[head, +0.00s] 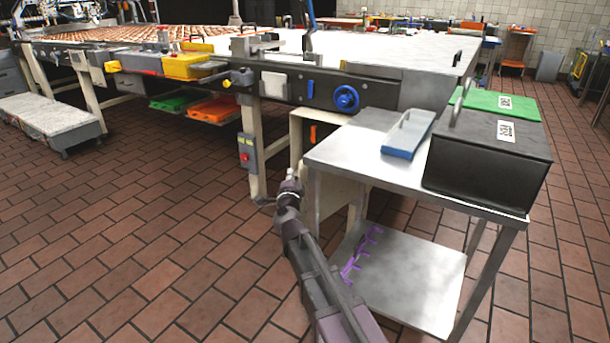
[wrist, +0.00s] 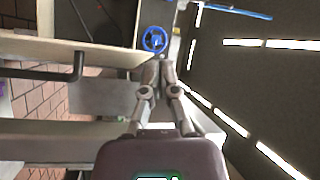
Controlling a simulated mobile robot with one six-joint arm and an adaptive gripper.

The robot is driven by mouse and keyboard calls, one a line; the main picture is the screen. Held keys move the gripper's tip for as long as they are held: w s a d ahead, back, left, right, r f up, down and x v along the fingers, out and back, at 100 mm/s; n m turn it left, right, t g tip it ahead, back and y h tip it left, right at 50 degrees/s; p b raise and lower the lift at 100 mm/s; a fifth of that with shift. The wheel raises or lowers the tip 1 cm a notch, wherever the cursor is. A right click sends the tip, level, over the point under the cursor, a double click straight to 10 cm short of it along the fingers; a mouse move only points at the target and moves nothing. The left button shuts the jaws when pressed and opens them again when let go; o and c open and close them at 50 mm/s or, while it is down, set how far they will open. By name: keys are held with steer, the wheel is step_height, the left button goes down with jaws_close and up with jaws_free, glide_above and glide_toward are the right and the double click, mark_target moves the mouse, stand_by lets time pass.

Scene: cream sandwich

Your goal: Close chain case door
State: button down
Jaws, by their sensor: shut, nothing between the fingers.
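A cream housing (head: 311,122), which seems to be the chain case, stands under the conveyor table beside the blue handwheel (head: 346,97). A cream panel (wrist: 75,50) with a dark bar handle (wrist: 78,66) is at the left of the wrist view and looks like its door; how far open it stands I cannot tell. My gripper (head: 290,172) is in front of the table leg, left of the steel cart. In the wrist view its fingertips (wrist: 166,64) are together and empty, right of the panel's edge. Whether they touch the panel is unclear.
The steel cart (head: 330,156) stands close on the right, carrying a black box (head: 485,165) and a blue-edged tray (head: 408,134). Purple parts (head: 361,255) lie on its lower shelf. A red-button switch box (head: 246,153) is on the table leg.

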mark_target(305, 173)
steer(key=shift+s+a+f+m+g+h+b, duration=0.1)
steer(key=shift+s+f+m+g+h, duration=0.45)
steer(key=shift+m+h, duration=1)
steer(key=shift+s+a+f+m+g+h+b, duration=0.15)
steer(key=shift+s+f+m+g+h, duration=0.35)
steer(key=shift+m+h, duration=1.05)
steer(key=shift+s+a+f+m+g+h+b, duration=0.1)
steer(key=shift+s+f+m+g+h, duration=0.4)
steer(key=shift+m+h, duration=1.05)
steer(key=shift+w+g, duration=0.25)
steer(key=shift+w, duration=0.1)
steer(key=shift+x, duration=4.9)
